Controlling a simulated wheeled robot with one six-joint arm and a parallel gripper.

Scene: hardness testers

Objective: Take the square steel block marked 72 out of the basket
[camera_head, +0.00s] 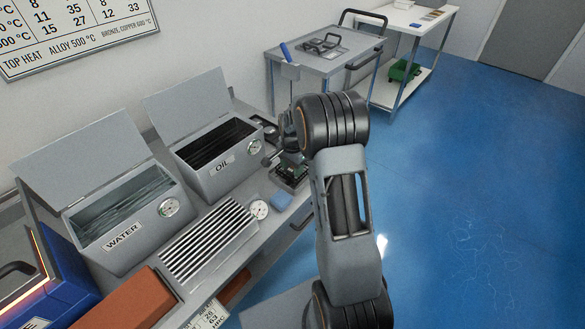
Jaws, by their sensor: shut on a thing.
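My gripper (291,158) is low over the right end of the bench, at a small dark basket (290,178) beside the OIL tank. It is shut on a small piece that looks like the square steel block, mostly hidden by the fingers and my arm. No number 72 can be read.
The OIL tank (205,178) and WATER tank (125,227) stand open on the bench. A ribbed rack (209,240), a round dial (259,209) and a blue block (281,201) lie nearby. A grey cart (325,60) stands behind. Blue floor at right is clear.

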